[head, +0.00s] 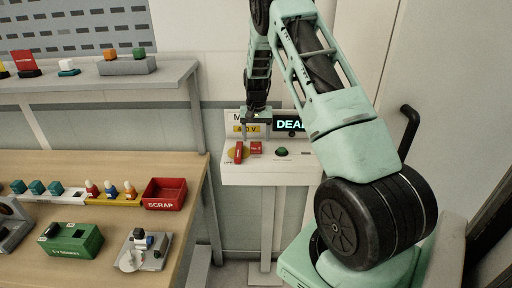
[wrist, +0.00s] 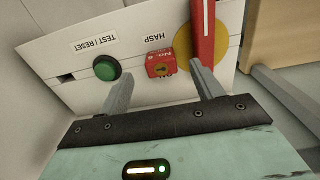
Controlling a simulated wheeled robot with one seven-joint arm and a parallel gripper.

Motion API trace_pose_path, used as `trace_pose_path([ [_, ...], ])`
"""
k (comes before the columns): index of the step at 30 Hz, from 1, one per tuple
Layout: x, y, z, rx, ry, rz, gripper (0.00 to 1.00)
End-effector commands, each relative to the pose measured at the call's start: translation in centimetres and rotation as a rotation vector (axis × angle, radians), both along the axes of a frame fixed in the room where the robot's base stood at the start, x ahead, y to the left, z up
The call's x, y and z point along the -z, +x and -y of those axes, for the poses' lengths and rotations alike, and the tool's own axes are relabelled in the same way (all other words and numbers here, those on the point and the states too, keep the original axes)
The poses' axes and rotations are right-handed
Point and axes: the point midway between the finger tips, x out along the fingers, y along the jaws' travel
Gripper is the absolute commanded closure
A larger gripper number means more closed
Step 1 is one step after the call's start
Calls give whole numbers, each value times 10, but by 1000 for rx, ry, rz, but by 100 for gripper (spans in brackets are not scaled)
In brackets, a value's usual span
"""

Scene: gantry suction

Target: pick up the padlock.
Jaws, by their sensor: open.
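The padlock (wrist: 160,64) is a small red block marked "No. 6" with a dark keyhole-like spot. It sits at the HASP label on the white panel, and it shows in the head view (head: 256,148) right of the red handle. My gripper (wrist: 162,70) is open, its two grey fingers pointing at the panel, one on each side of the padlock in the wrist picture. Nothing is between the fingers that I can tell is touched; the exact gap to the padlock is unclear. In the head view my gripper (head: 257,132) hangs just above the padlock.
A red handle (wrist: 203,30) on a yellow disc (wrist: 184,46) stands close beside the padlock. A green button (wrist: 106,68) is on its other side. A workbench with a red SCRAP bin (head: 165,194) stands to the left, with a shelf (head: 100,85) above.

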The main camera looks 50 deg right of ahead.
Motion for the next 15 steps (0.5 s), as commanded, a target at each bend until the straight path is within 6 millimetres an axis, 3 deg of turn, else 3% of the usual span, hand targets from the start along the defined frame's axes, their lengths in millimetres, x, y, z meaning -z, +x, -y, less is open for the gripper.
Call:
trace_pose_path([
  [15,50,4,4,1,0,0,35],
])
